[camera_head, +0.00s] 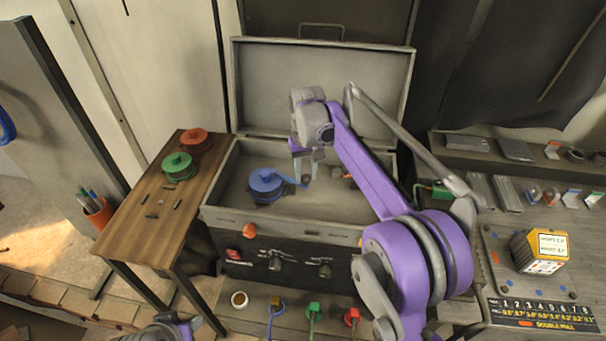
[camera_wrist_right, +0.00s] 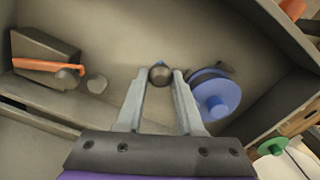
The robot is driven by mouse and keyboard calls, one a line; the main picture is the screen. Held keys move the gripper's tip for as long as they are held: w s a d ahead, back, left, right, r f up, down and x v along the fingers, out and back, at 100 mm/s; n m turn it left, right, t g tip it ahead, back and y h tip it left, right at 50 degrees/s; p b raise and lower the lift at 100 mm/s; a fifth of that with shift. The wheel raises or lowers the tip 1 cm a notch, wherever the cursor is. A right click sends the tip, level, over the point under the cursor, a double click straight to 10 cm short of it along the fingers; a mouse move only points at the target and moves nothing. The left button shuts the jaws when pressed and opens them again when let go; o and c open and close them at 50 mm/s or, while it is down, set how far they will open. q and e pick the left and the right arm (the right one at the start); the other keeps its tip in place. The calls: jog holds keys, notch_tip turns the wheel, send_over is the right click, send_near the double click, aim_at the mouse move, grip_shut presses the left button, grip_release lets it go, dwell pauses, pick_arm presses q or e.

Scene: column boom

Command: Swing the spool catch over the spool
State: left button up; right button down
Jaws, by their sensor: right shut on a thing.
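A blue spool (camera_head: 266,184) lies in the left part of the open grey case, and it also shows in the right wrist view (camera_wrist_right: 215,95). My right gripper (camera_head: 306,178) reaches down into the case to the right of the spool. Its fingers are shut on a dark round knob (camera_wrist_right: 160,74), with a bit of blue behind it. In the head view a blue strip runs from the spool's side towards this knob; the fingers hide part of the joint. An orange bar with a round knob (camera_wrist_right: 48,66) sits on a dark block. My left gripper's fingers are not seen.
The case lid (camera_head: 320,85) stands open behind. A wooden table (camera_head: 150,222) at left holds a green spool (camera_head: 179,167) and a red spool (camera_head: 194,140). The case walls (camera_head: 285,229) surround the gripper. A cluttered bench stands at right.

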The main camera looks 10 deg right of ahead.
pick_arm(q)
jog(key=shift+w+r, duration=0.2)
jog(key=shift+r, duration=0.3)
pick_arm(e)
jog(key=shift+w+d+n, duration=0.25)
jog(key=shift+w+n, duration=0.1)
jog(key=shift+n, duration=0.7)
jog(key=shift+w+d+n, duration=0.2)
jog(key=shift+w+n, duration=0.15)
jog(key=shift+n, duration=0.7)
jog(key=c, duration=0.5)
grip_release()
jog(key=shift+c, duration=0.2)
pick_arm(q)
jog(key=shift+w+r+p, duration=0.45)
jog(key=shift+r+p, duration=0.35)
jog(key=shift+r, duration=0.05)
pick_arm(e)
notch_tip(320, 180, up, 11)
jog(key=shift+f, duration=0.1)
